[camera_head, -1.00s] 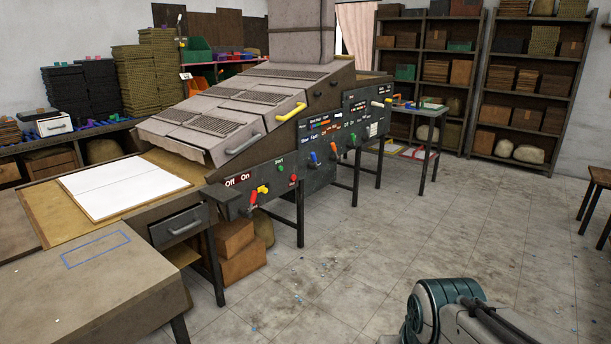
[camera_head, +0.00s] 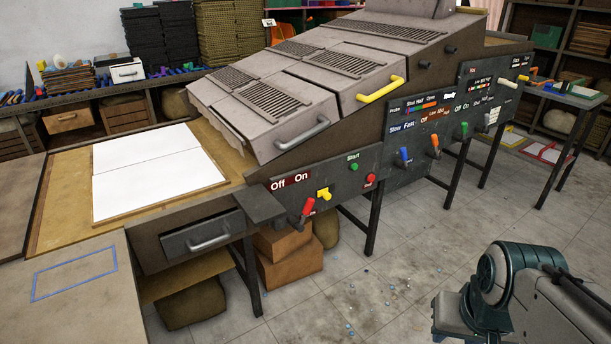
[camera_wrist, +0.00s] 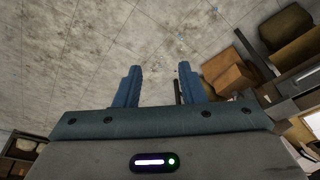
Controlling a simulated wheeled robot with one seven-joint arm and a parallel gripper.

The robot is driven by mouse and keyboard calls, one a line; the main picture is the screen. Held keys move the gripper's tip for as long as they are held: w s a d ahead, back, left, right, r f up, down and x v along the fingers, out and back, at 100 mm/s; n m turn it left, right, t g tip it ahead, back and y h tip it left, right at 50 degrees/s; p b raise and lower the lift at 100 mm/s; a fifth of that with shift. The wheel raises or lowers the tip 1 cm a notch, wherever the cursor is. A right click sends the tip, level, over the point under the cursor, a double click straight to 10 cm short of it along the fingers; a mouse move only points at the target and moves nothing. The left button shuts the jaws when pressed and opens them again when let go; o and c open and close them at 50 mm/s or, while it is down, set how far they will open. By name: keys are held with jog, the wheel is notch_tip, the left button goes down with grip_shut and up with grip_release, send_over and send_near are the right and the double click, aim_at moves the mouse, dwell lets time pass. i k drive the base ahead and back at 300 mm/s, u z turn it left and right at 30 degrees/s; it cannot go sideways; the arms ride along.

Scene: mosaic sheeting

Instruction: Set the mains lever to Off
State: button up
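The mains lever (camera_head: 307,207) has a red grip and sits on the machine's front panel, below a dark red sign (camera_head: 290,181) reading Off on the left and On on the right. Its grip leans up and to the right, towards the On side. My gripper (camera_wrist: 158,70) shows in the wrist view with its two blue fingers apart and nothing between them. It points over bare floor, away from the panel. In the head view my arm is at the lower right, well apart from the lever; the fingers cannot be made out there.
A yellow switch (camera_head: 324,194), a green Start button (camera_head: 354,167) and a red button (camera_head: 370,180) are close to the lever. A dark ledge (camera_head: 259,206) juts out left of it. Cardboard boxes (camera_head: 290,262) stand below. The floor (camera_head: 400,260) before the panel is mostly clear.

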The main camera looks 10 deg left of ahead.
aim_at(299, 227)
jog(key=u, duration=0.45)
jog(key=i, duration=1.55)
jog(key=u, duration=0.5)
